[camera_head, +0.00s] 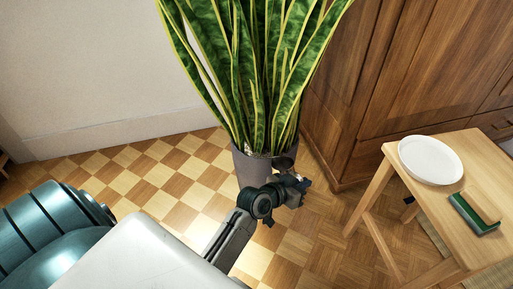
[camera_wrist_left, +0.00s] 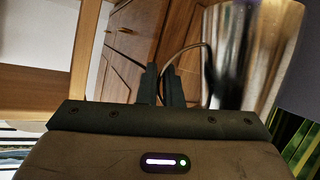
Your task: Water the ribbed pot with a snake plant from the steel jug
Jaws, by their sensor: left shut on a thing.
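The snake plant (camera_head: 262,75) has tall green leaves with yellow edges and stands in a dark grey pot (camera_head: 250,169) on the floor. My left gripper (camera_head: 297,190) is just in front of the pot, at its right side. In the left wrist view its fingers (camera_wrist_left: 163,85) are shut on the thin handle of the shiny steel jug (camera_wrist_left: 252,55). In the head view only a small dark part of the jug (camera_head: 286,158) shows, against the pot's right edge. The jug's mouth and any water are hidden. My right gripper is not in view.
A wooden stool (camera_head: 465,220) stands at the right with a white plate (camera_head: 430,159) and a green-and-tan block (camera_head: 474,213) on it. A wooden wardrobe (camera_head: 408,75) stands behind. The checkered floor (camera_head: 165,185) left of the pot is clear.

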